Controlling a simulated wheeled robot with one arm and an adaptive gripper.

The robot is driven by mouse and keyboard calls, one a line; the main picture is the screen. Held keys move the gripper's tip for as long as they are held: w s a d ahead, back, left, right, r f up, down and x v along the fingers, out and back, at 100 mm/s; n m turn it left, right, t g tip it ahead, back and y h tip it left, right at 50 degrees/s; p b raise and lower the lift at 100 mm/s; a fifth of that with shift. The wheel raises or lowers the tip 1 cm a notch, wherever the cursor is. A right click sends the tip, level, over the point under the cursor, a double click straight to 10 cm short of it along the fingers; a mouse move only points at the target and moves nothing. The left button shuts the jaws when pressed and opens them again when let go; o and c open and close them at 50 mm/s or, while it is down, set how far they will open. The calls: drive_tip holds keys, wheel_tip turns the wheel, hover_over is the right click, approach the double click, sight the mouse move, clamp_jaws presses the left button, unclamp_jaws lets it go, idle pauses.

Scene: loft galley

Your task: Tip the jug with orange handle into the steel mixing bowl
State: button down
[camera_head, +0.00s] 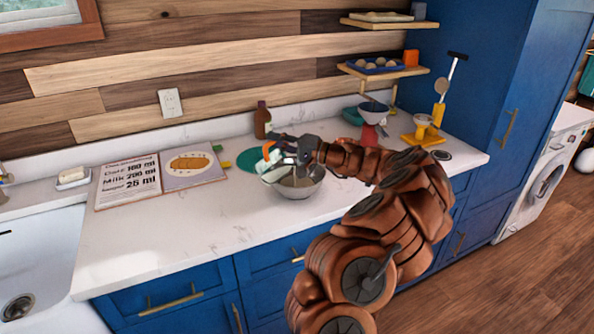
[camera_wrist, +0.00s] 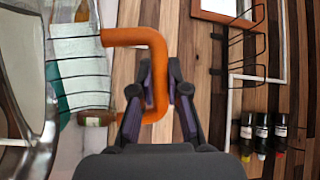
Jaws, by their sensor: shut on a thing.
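The jug with orange handle (camera_wrist: 80,62) has a clear, ribbed or marked body. It also shows in the head view as a pale shape (camera_head: 267,162), partly behind my gripper (camera_head: 288,152). The jug is tilted far over, nearly on its side, above the steel mixing bowl (camera_head: 299,190). My gripper (camera_wrist: 160,95) is shut on the orange handle (camera_wrist: 140,37) in the wrist view. The bowl's shiny rim (camera_wrist: 45,130) fills the left edge there. I cannot tell whether anything is in the jug or flowing from it; my gripper hides part of the bowl's inside.
A brown bottle (camera_head: 262,120) and a green mat (camera_head: 246,160) are behind the bowl. An open recipe book (camera_head: 128,184) lies to the left. A red kitchen scale (camera_head: 370,133) and a yellow stand (camera_head: 424,136) are to the right. The front-left counter is clear.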

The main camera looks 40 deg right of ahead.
sight(268, 145)
drive_tip(key=shift+d+r+m+t, duration=0.3)
drive_tip(key=shift+d+r+m, duration=0.05)
drive_tip(key=shift+d+m, duration=0.3)
idle(0.4)
